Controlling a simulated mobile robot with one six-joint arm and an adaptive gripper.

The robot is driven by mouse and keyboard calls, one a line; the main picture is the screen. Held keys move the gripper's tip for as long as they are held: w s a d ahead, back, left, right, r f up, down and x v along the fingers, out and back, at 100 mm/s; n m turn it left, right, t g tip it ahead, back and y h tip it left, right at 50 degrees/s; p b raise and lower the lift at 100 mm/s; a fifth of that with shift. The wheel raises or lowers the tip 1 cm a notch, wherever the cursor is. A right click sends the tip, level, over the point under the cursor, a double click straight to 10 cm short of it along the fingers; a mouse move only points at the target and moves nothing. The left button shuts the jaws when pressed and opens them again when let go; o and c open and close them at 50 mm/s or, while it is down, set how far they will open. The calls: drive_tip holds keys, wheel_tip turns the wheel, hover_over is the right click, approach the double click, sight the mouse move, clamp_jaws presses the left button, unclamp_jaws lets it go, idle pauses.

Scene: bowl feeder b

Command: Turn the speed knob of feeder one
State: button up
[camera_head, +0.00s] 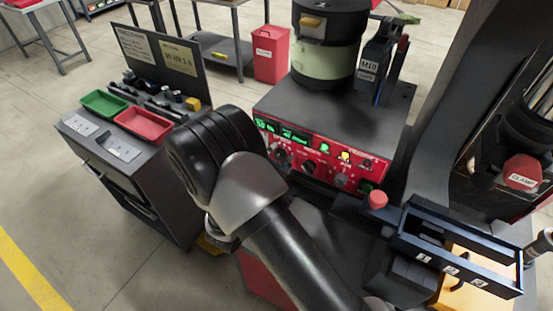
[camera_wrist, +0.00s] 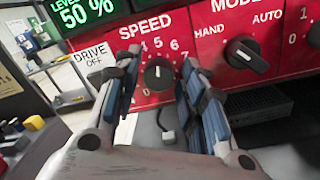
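The speed knob (camera_wrist: 158,74) is a round dark knob on the red control panel (camera_wrist: 207,75), under the word SPEED. In the wrist view, its white mark points roughly upward, towards the 5 on the scale. My gripper (camera_wrist: 159,70) is open, with one finger on each side of the knob. Gaps show between the fingers and the knob, and I cannot tell how far the tips are from the panel. In the head view, the speed knob (camera_head: 280,156) shows at the edge of my arm, which hides the gripper.
The mode knob (camera_wrist: 246,56), with HAND and AUTO, sits close right of my right finger. A DRIVE OFF label (camera_wrist: 94,57) is close to the left finger. The bowl feeder (camera_head: 327,50) stands on top of the control box. A cart with green and red trays (camera_head: 145,124) stands left.

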drive_tip(key=shift+o, duration=0.6)
drive_tip(key=shift+s+a, duration=0.3)
drive_tip(key=shift+s, duration=0.05)
drive_tip(key=v, duration=1.1)
drive_tip(key=shift+s, duration=0.1)
